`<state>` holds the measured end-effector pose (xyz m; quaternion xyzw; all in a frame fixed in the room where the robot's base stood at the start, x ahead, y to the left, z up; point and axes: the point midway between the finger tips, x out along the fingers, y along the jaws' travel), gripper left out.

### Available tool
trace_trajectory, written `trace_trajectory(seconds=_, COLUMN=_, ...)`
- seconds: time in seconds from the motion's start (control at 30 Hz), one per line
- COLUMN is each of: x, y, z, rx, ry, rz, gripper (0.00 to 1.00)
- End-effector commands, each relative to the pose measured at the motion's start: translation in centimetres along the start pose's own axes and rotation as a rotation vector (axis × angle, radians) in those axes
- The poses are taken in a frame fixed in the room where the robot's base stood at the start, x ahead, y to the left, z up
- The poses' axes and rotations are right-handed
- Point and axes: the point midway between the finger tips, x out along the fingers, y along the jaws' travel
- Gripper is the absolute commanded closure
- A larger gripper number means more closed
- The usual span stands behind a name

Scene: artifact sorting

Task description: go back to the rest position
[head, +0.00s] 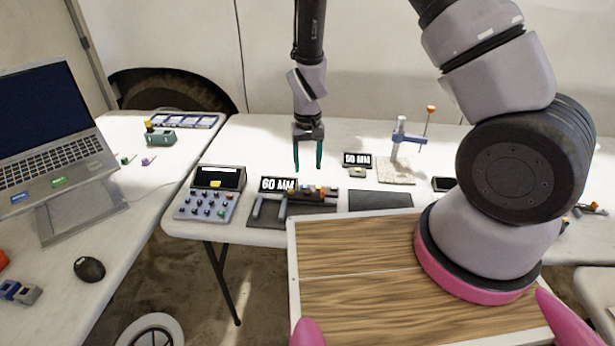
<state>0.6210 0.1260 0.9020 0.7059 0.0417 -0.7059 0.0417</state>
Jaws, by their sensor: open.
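My gripper (308,158) is in the upper middle of the head view, pointing down with its two green fingers apart. Nothing is between the fingers. My arm comes in from the upper right and reaches down to the gripper.
A grey button box (207,204) stands left of the mat. An empty dark mat (380,200), a "50 MM" sign (357,160) and a measuring stand (397,140) are to the right.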

Motion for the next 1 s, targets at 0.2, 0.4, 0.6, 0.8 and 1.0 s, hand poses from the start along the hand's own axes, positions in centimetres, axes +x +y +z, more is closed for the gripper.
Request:
trace_trajectory(seconds=0.2, x=-2.1, y=0.0, z=0.0, rx=0.0, ry=0.0, rz=0.0, gripper=0.38)
trace_trajectory(seconds=0.4, x=-2.4, y=0.0, z=0.0, rx=0.0, ry=-0.001, rz=0.0, gripper=0.38)
trace_trajectory(seconds=0.6, x=-2.8, y=0.1, z=-0.1, rx=0.005, ry=0.004, rz=-0.005, gripper=0.38)
trace_trajectory(seconds=0.8, x=-8.8, y=1.3, z=-1.0, rx=0.066, ry=0.05, rz=-0.074, gripper=0.38)
trace_trajectory(seconds=1.0, x=-18.4, y=4.2, z=-0.8, rx=0.156, ry=0.133, rz=-0.17, gripper=0.38)
